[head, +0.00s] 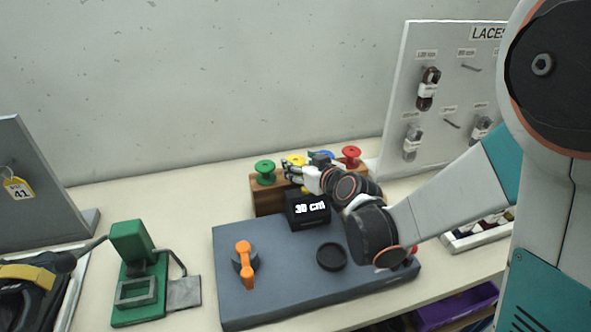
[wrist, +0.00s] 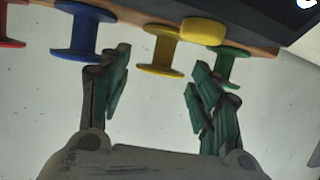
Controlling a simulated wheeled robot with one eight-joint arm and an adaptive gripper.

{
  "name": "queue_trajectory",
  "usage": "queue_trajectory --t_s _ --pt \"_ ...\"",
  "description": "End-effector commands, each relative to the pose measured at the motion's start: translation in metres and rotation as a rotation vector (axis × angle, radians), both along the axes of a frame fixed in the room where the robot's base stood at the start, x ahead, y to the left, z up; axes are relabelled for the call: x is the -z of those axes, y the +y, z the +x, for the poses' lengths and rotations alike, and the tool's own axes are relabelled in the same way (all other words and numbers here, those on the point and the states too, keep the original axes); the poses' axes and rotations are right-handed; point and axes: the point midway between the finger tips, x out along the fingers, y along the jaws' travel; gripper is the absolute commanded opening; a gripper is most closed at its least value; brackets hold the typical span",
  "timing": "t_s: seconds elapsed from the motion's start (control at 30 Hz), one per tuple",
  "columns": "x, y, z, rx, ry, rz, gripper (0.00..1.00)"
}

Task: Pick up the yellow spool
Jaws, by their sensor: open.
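The yellow spool (head: 296,160) stands on the wooden rack (head: 268,200), between the green spool (head: 265,170) and the blue spool (head: 325,155). In the head view my gripper (head: 293,173) is at the rack and partly covers the yellow spool. In the wrist view the rack is at the top, and the yellow spool (wrist: 163,52) shows between my open fingertips (wrist: 158,60). Nothing is held. I cannot tell whether a finger touches the spool. A rounded yellow piece (wrist: 203,32) lies beside it, by the green spool (wrist: 228,65); what it is is unclear.
The red spool (head: 350,156) is at the rack's right end. In front stand a black display (head: 308,210) reading 30 cm and a grey base (head: 285,285) with an orange lever (head: 245,262). A white lace board (head: 393,110) rises at right. A green device (head: 135,270) is at left.

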Motion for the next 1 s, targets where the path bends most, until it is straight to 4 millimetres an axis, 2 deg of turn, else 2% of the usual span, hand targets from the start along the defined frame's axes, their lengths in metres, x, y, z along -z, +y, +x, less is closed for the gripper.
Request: queue_trajectory --t_s 0.2,0.47,0.6,0.63,1.0 --pt "0.01 0.015 0.026 0.0 0.0 -0.001 0.57" --pt "0.009 0.016 0.029 0.0 0.0 -0.001 0.57" --pt "0.009 0.016 0.029 0.0 0.0 -0.001 0.26" --pt "0.009 0.016 0.029 0.0 0.0 -0.001 0.22" --pt "0.007 0.016 0.029 0.0 0.0 -0.001 0.22"
